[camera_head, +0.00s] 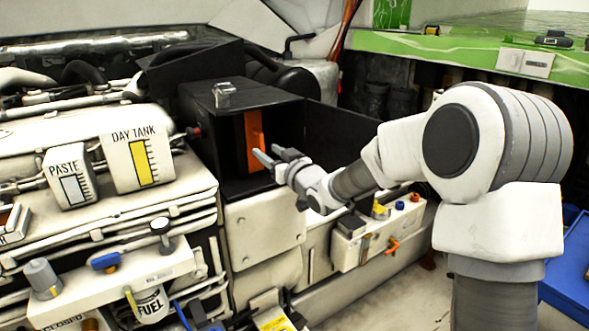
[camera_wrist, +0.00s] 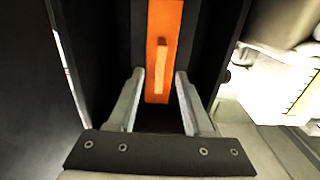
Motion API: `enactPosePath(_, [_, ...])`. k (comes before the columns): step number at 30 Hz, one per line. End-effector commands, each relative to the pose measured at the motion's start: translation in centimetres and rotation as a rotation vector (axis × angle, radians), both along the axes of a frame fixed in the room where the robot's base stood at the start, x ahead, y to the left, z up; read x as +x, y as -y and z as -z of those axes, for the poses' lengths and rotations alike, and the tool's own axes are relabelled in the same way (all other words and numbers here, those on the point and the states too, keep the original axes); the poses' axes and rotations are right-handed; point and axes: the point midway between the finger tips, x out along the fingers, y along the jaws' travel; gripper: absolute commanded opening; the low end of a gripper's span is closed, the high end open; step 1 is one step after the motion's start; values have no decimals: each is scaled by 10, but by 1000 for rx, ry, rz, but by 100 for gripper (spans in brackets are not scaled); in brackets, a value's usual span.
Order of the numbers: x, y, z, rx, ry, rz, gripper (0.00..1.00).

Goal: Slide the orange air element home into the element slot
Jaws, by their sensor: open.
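The orange air element (camera_head: 255,140) stands upright inside the opening of a black box (camera_head: 222,140) in the head view. Its narrow orange face also shows in the wrist view (camera_wrist: 163,22), with a lighter raised grip (camera_wrist: 160,68) on it. The element slot around it is dark, and how deep the element sits cannot be told. My gripper (camera_head: 272,156) is in front of the element's lower part. In the wrist view my gripper (camera_wrist: 158,85) is open, with one finger either side of the lighter grip, and nothing is clamped between them.
A black open door panel (camera_head: 340,132) stands to the right of the box opening. Cream machinery with a DAY TANK gauge (camera_head: 140,148) and pipes fills the left. A white box with coloured knobs (camera_head: 375,235) sits below my gripper. Clear floor shows at lower centre-right.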

Motion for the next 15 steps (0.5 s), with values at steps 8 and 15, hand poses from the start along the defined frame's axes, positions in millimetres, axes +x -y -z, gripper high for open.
enactPosePath(8, [-45, 32, -3, -1, 0, 3, 50])
enactPosePath(15, [-86, 59, -2, -1, 0, 2, 50])
